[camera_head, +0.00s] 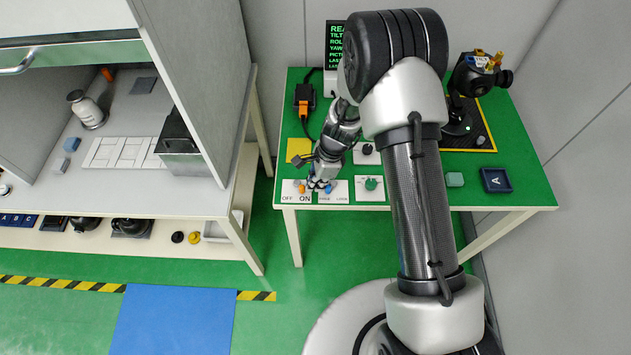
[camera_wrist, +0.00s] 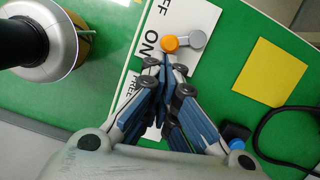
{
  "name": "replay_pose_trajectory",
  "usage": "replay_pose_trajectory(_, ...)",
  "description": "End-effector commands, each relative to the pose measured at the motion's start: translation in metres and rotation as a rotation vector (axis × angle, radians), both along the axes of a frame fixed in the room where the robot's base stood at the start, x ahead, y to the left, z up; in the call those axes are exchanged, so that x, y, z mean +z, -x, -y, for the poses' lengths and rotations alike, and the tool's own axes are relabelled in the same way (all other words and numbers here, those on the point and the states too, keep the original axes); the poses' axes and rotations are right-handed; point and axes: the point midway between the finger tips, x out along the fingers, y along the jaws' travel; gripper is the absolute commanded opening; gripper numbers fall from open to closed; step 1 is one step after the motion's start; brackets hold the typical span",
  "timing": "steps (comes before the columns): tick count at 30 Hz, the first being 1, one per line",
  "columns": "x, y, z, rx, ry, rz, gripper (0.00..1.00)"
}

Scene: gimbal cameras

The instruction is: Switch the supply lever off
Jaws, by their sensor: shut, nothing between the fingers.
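The supply lever (camera_head: 300,187) is on a white plate (camera_head: 288,192) marked OFF and ON at the green table's front left corner. In the wrist view, the lever (camera_wrist: 190,40) has a grey hub and an orange knob. The knob points toward the ON lettering. My gripper (camera_head: 320,182) is low over the table, just right of the lever in the head view. In the wrist view my gripper (camera_wrist: 165,75) is shut and empty, with its fingertips near the orange knob. A small gap appears to separate them; contact is hard to tell. Fingers partly cover the neighbouring plate.
A blue knob (camera_head: 329,188) is on the neighbouring plate, close beside my gripper. A plate with a green knob (camera_head: 370,184) is further right. A yellow square (camera_wrist: 270,72) lies behind the lever. A black box (camera_head: 304,95) with an orange plug and cable stands at the back left.

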Motion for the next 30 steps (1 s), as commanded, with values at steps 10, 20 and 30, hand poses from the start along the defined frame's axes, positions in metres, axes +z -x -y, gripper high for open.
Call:
replay_pose_trajectory(10,0.000,0.009,-0.006,-0.149,0.000,-0.001,0.00)
replay_pose_trajectory(20,-0.001,0.022,-0.019,-0.445,0.000,0.000,0.00)
replay_pose_trajectory(30,0.000,0.029,-0.033,-0.660,0.001,0.000,0.00)
